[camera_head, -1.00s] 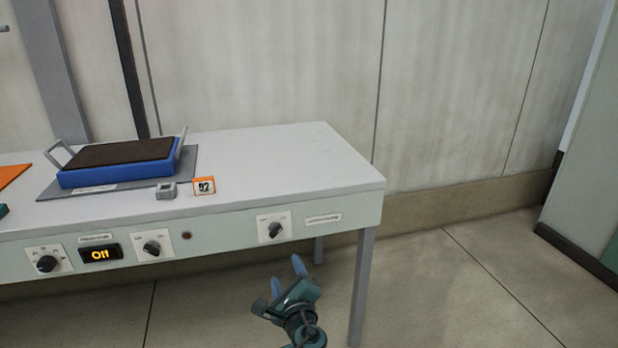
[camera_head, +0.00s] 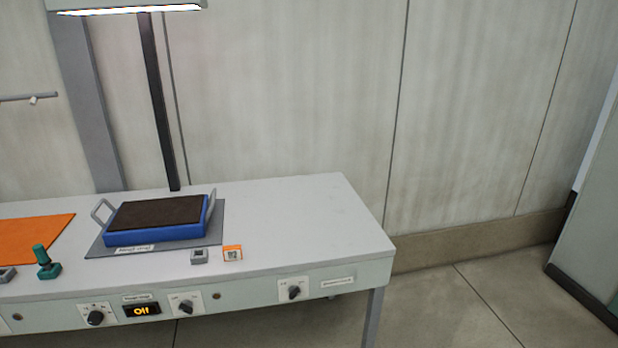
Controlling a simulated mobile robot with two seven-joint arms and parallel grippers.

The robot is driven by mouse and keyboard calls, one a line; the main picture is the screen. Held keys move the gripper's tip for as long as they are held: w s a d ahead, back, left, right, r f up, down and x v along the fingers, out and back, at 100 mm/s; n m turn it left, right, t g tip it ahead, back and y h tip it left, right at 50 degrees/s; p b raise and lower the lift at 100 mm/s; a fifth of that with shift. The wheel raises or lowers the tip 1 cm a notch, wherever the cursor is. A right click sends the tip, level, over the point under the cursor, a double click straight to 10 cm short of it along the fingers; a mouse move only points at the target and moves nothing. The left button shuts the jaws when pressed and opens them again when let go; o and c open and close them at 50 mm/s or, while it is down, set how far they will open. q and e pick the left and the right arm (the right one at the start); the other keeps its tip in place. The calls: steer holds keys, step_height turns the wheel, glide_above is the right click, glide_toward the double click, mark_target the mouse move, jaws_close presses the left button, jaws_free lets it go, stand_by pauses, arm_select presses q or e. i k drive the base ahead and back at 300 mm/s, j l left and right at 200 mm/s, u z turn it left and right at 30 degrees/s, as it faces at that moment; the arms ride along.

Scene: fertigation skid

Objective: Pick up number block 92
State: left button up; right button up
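The number block 92 (camera_head: 233,254) is a small orange-edged block with a white face. It stands near the front edge of the white table (camera_head: 310,225), right of a small grey block. Its number is blurred now but reads 92 in the earlier frame. Nothing touches it from above. Neither of my grippers shows in the current head view.
A blue tray with a dark top (camera_head: 155,222) and grey handles sits on a grey mat left of the block. A small grey block (camera_head: 199,257) is close beside it. A green knobbed object (camera_head: 45,262) and an orange mat (camera_head: 32,238) lie further left. The table's right side is clear.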

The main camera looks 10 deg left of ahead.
mark_target(230, 252)
steer(key=i+j+z, duration=0.2)
steer(key=j+z, duration=0.25)
steer(key=j, duration=0.65)
steer(key=j+z, duration=0.4)
steer(key=j, duration=0.65)
